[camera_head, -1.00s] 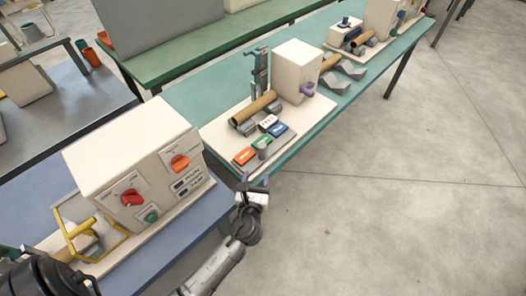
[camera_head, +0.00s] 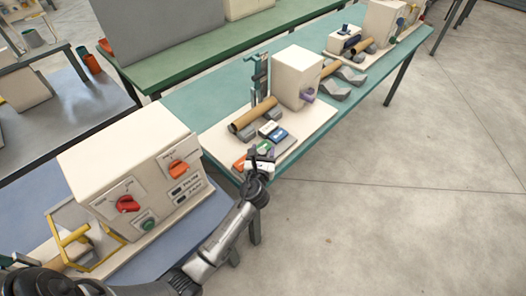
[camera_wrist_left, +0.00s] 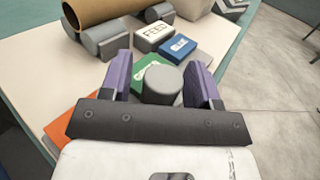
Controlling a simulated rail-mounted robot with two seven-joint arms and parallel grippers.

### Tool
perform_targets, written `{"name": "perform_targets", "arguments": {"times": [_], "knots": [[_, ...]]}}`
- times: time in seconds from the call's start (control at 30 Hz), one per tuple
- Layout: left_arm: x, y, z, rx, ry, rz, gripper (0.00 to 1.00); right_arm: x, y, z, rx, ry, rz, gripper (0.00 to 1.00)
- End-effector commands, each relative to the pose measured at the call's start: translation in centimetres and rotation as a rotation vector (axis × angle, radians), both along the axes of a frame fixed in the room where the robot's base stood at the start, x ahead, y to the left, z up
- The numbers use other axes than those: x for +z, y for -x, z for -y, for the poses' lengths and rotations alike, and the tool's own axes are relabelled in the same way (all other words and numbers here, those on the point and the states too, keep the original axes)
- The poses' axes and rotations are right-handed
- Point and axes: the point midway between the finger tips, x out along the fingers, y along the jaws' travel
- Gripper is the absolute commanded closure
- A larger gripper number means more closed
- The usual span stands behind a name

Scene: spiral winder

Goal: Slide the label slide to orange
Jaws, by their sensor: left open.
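The label slide shows in the left wrist view as a grey round knob (camera_wrist_left: 162,84), standing beside the green label block (camera_wrist_left: 150,70). The orange block (camera_wrist_left: 76,124) lies to the left, partly hidden by my gripper; it also shows in the head view (camera_head: 239,162). The blue block (camera_wrist_left: 178,48) lies on the far side of the green one. My left gripper (camera_wrist_left: 162,80) is open, with one purple finger on each side of the knob; I cannot tell whether they touch it. In the head view my left gripper (camera_head: 262,157) covers most of the knob. My right gripper is not in view.
A white FEED block (camera_wrist_left: 153,37) and a brown tube (camera_wrist_left: 110,12) on grey rollers lie behind the labels. A white box (camera_head: 297,77) and a green upright stand behind them on the green table.

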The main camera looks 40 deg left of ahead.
Motion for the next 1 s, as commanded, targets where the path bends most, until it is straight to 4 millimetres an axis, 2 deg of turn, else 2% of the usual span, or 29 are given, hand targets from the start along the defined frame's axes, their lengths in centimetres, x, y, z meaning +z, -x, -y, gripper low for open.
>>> {"name": "perform_targets", "arguments": {"times": [0.4, 1.0], "knots": [[-0.01, -0.44, -0.32, 0.0, 0.001, -0.001, 0.44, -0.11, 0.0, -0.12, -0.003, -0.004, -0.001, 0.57], [-0.01, -0.42, -0.29, 0.0, 0.001, -0.001, 1.0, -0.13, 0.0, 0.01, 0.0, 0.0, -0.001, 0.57]]}}
